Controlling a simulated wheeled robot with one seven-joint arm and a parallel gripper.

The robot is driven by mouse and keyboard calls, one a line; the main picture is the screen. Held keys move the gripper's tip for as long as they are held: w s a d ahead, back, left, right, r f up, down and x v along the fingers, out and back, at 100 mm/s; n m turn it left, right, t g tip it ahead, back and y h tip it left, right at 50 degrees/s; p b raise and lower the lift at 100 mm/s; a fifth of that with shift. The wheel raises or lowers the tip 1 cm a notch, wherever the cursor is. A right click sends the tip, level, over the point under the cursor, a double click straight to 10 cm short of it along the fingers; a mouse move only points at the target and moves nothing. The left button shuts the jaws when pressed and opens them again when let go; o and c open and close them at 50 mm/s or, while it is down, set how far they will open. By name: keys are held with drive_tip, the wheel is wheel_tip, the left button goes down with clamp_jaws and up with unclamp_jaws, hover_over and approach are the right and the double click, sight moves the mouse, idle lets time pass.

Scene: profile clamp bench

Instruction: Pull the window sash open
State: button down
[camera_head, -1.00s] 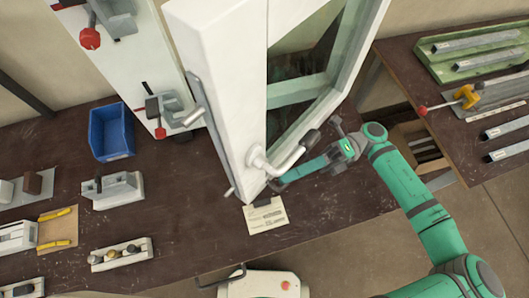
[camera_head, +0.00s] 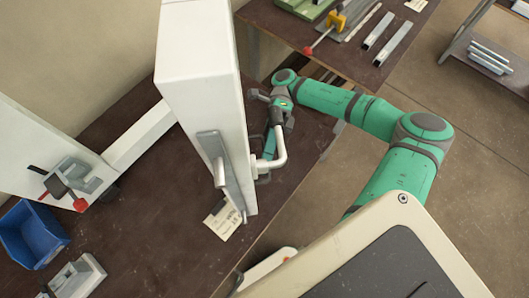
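The white window sash (camera_head: 195,60) stands upright on the bench, seen almost edge-on, swung well away from the white frame (camera_head: 40,150) at the left. A metal lock plate (camera_head: 222,165) runs along its near edge. The white lever handle (camera_head: 276,163) sticks out from the sash's right face. My gripper (camera_head: 268,143) is at the right side of the sash, right beside the handle. The handle and sash edge partly cover its fingers, so I cannot tell whether they are closed or touching the handle.
The dark bench (camera_head: 165,225) carries a blue bin (camera_head: 32,234), a grey clamp block (camera_head: 77,278) and a paper note (camera_head: 224,218) below the sash. A red-handled clamp (camera_head: 66,180) sits on the frame. A second table (camera_head: 290,27) with metal profiles stands behind my arm.

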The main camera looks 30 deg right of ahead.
drive_tip(key=c, duration=1.8)
unclamp_jaws()
drive_tip(key=shift+c, duration=0.2)
